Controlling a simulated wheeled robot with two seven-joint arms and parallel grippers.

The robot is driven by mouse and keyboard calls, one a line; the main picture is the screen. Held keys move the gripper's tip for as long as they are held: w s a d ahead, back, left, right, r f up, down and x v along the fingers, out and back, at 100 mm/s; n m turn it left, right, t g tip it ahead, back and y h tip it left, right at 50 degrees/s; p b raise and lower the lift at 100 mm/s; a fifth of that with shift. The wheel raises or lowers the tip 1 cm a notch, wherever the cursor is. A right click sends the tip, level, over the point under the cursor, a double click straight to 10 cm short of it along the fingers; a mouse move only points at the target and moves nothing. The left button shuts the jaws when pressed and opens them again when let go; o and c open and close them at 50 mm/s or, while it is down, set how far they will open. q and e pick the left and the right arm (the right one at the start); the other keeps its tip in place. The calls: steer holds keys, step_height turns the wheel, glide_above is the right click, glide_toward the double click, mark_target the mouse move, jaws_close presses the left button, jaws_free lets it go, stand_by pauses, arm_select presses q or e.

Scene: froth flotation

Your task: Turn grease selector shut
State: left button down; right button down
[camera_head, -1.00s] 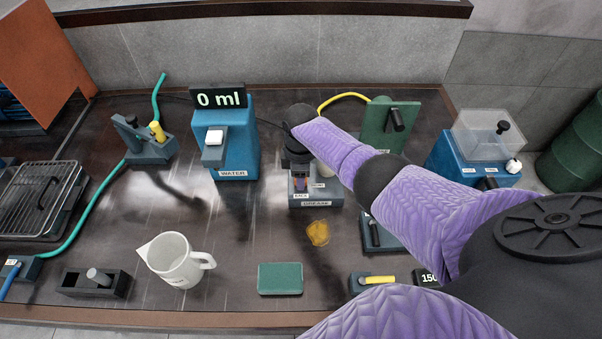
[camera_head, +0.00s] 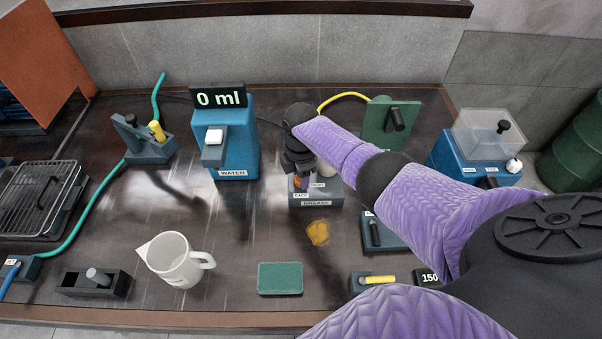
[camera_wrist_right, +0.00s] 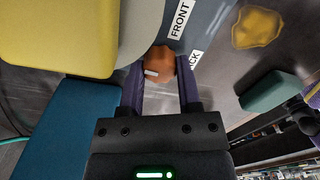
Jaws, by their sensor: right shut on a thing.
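The grease selector (camera_wrist_right: 162,58) is an orange knob with a white mark, on a grey block labelled GREASE (camera_head: 316,200). In the right wrist view the white mark is at the knob's left edge. FRONT and BACK labels lie on the other side of the knob. My right gripper (camera_wrist_right: 163,70) is shut on the knob, with a purple finger at each side. In the head view the gripper (camera_head: 302,181) points down at the block and partly hides the knob. My left gripper is not in view.
A blue water dispenser (camera_head: 237,140) reading 0 ml stands left of the block. A green upright plate with a black handle (camera_head: 397,121) stands to the right. A yellow-brown smear (camera_head: 318,233), a green pad (camera_head: 280,279) and a white jug (camera_head: 174,262) lie in front.

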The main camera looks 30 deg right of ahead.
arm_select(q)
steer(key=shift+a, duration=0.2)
arm_select(e)
steer(key=c, duration=0.6)
jaws_free()
steer(key=shift+c, duration=0.2)
steer(key=o, duration=0.3)
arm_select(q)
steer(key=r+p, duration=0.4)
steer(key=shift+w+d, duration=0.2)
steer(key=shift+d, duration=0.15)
arm_select(e)
steer(key=shift+o, duration=0.2)
step_height(320, 180, up, 10)
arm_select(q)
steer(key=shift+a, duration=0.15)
arm_select(e)
steer(key=shift+f, duration=0.1)
